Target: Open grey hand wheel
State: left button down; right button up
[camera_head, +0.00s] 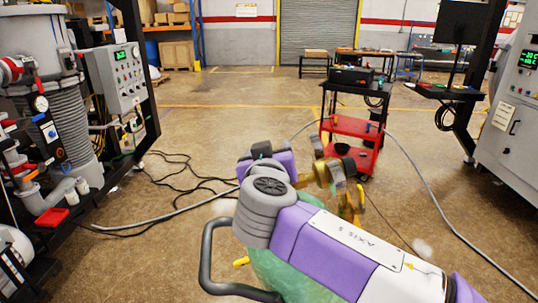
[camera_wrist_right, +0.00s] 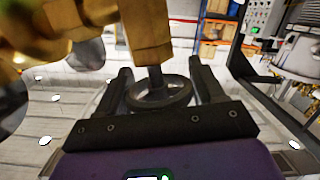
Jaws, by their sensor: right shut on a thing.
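The grey hand wheel (camera_wrist_right: 160,95) sits on a stem below a brass valve body (camera_wrist_right: 148,38) in the right wrist view. My right gripper (camera_wrist_right: 163,88) has its two dark fingers on either side of the wheel's rim, shut on it. In the head view the brass valve (camera_head: 318,174) stands beyond my purple right arm. The right gripper's fingertips and the gripped wheel are largely hidden there. My left gripper is not in view.
A green tank (camera_head: 285,278) lies under my right arm, with a dark tubular handle (camera_head: 208,260) beside it. A red and black cart (camera_head: 352,128) stands behind the valve. Cables (camera_head: 185,172) lie on the floor; machine cabinets flank both sides.

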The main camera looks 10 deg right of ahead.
jog(key=o, duration=1)
jog(key=v, duration=0.7)
jog(key=shift+s+a, duration=0.1)
jog(key=shift+s, duration=0.15)
